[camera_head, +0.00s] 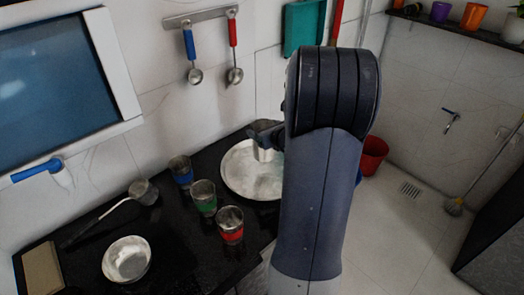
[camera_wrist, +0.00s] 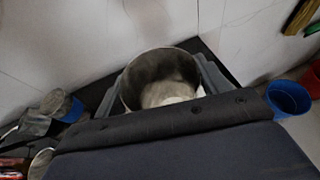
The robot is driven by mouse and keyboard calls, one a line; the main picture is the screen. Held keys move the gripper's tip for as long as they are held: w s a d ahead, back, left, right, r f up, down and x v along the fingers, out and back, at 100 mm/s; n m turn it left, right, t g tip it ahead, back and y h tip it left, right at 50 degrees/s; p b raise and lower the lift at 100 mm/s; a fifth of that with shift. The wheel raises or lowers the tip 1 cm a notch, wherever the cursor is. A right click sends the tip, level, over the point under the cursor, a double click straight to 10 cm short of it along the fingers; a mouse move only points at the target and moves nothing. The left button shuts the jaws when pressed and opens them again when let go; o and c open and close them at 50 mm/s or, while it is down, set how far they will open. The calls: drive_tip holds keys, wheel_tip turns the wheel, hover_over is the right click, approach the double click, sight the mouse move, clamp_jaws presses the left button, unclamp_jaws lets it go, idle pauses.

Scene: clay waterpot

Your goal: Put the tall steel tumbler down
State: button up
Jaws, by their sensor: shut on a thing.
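The steel tumbler (camera_head: 264,153) is at the round steel tray (camera_head: 237,174) on the black counter, partly hidden by my arm. My gripper (camera_head: 266,131) is shut on the tumbler near its top. In the wrist view the tumbler (camera_wrist: 162,80) shows its open mouth between the two fingers of my gripper (camera_wrist: 162,88). It looks upright. Its base is hidden in the wrist view, and I cannot tell whether it touches the tray.
Cups with blue (camera_head: 181,170), green (camera_head: 204,198) and red (camera_head: 230,225) bands stand left of the tray. A steel bowl (camera_head: 127,259) and a ladle (camera_head: 142,192) lie farther left. A red bucket (camera_head: 374,155) stands behind my arm. The wall is close behind the counter.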

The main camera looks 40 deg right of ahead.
drive_tip(key=shift+f, duration=3)
drive_tip(key=shift+f+b, duration=0.25)
drive_tip(key=shift+b, duration=0.3)
drive_tip(key=o, duration=1.3)
drive_tip(key=shift+r, duration=0.1)
drive_tip(key=shift+r, duration=0.1)
drive_tip(key=shift+s+r+p, duration=0.15)
drive_tip(key=shift+p, duration=0.15)
drive_tip(key=v, duration=1.1)
drive_tip(key=shift+s+a+r, duration=0.1)
drive_tip(key=shift+s, duration=0.25)
